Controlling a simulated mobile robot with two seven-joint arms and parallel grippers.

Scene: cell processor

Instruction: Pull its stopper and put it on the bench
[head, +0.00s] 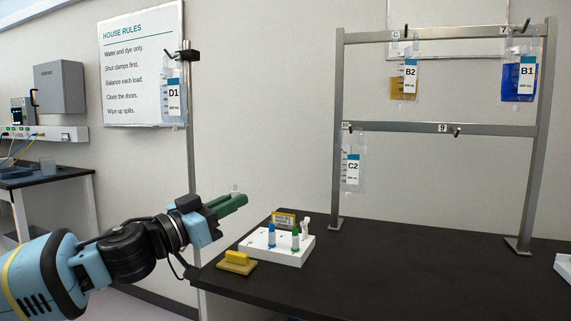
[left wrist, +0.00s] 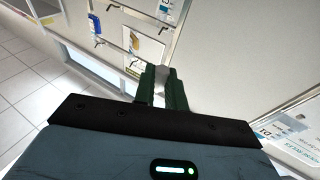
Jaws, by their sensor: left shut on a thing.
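My left gripper (head: 232,203) has green fingers and is raised in front of the wall, above and to the left of the bench's near-left corner. It is shut on a small pale thing (head: 235,189), whose top shows just above the fingers. In the left wrist view, this pale thing (left wrist: 160,70) sits between the two green fingers (left wrist: 161,84). It may be a stopper, but most of it is hidden. The black bench (head: 400,255) lies to the right. My right gripper is not in view.
A white block (head: 285,255) on the bench holds a blue-capped tube (head: 271,235) and a green-capped tube (head: 295,239). A yellow piece (head: 237,261) lies beside it. Bags B2 (head: 403,83), B1 (head: 518,83) and C2 (head: 352,172) hang from the metal frame. Bag D1 (head: 173,103) hangs left.

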